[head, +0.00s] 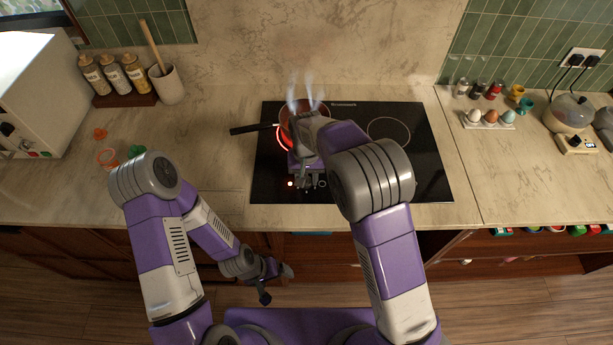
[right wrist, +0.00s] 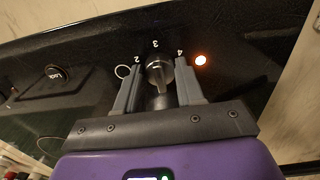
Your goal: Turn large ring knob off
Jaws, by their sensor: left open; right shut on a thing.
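The large ring knob (right wrist: 159,72) is a round metallic knob with a raised grip bar, at the front of the black cooktop (head: 425,175). The numbers 2, 3 and 4 show around it in the right wrist view. My right gripper (head: 309,182) is shut on it, one finger on each side; it also shows in the right wrist view (right wrist: 158,88). My right arm and hand hide the knob in the head view. My left gripper (head: 276,282) is open and empty, low in front of the counter.
A pan (head: 254,128) steams on a red-glowing ring (head: 283,139). Bottles (head: 112,75), a utensil crock (head: 168,85) and a white appliance (head: 40,90) stand left; eggs (head: 490,117), a cup (head: 523,107) and a kettle (head: 570,112) stand right. A drawer is open below at right.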

